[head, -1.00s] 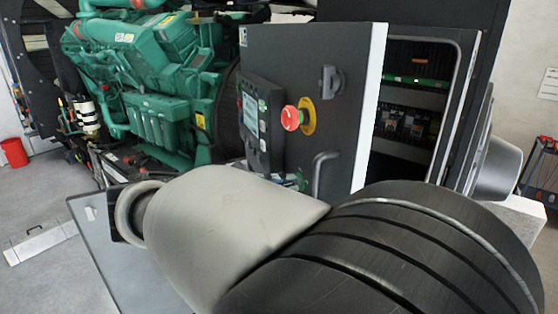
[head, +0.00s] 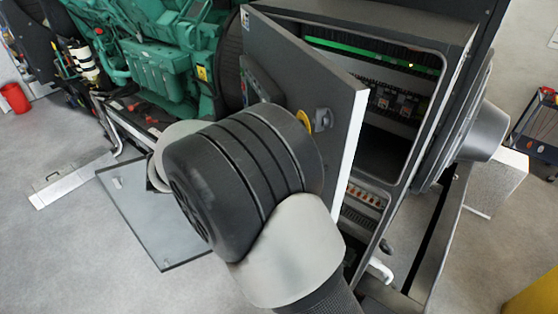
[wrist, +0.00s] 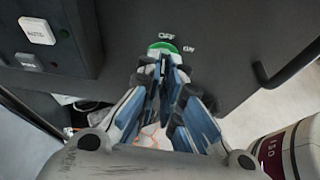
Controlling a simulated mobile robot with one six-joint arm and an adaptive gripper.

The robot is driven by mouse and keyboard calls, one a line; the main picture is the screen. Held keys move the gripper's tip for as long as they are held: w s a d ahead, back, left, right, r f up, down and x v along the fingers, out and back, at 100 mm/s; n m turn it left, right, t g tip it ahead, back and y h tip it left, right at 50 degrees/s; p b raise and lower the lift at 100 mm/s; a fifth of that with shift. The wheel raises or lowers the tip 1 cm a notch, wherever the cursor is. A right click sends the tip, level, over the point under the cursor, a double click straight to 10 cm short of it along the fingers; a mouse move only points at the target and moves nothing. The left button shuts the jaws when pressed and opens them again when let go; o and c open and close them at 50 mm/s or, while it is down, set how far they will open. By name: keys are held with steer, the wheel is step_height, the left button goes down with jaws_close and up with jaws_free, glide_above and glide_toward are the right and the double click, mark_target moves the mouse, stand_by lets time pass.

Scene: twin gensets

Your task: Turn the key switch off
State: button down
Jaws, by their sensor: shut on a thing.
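The key switch (wrist: 165,46) shows in the wrist view as a green ring on the dark panel, with the labels OFF and ON above it and to its right. My gripper (wrist: 164,62) is right at it, with its fingertips closed together over the lower part of the ring. It is shut on the key, which the fingers hide, so I cannot tell which way the key points. In the head view my arm covers the switch and the gripper. The open control cabinet door (head: 300,62) is partly visible there.
A white AUTO button (wrist: 37,30) is at the wrist view's upper left, a black door handle (wrist: 288,66) at its right. The open cabinet (head: 440,50) stands right of the door in the head view. The green engine (head: 165,60) is behind.

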steer(key=shift+n+p, duration=0.4)
steer(key=shift+p, duration=0.05)
steer(key=c, duration=1.8)
jaws_free()
steer(key=shift+o, duration=0.2)
steer(key=v, duration=1.2)
steer(key=shift+w, duration=0.2)
